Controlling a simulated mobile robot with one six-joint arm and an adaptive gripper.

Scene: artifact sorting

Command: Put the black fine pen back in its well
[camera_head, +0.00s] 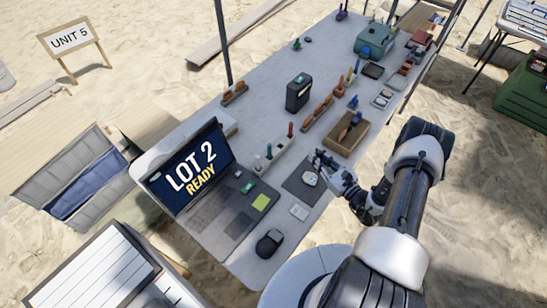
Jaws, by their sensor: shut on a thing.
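My gripper (321,163) is at the end of my arm, over the dark grey mat (296,186). It is shut on a small dark thing that I take for the black fine pen; its outline blends with the dark fingers. A long pale block with wells (275,160) stands left of the gripper, near the laptop. Several slim items stand in the block, among them a red-topped one (290,130). The gripper and the dark thing are to the right of the block and apart from it. Individual empty wells are too small to tell.
A pale round piece (310,179) lies on the mat below the gripper. A wooden tray (345,141) is close behind. A black box (298,93) stands farther back.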

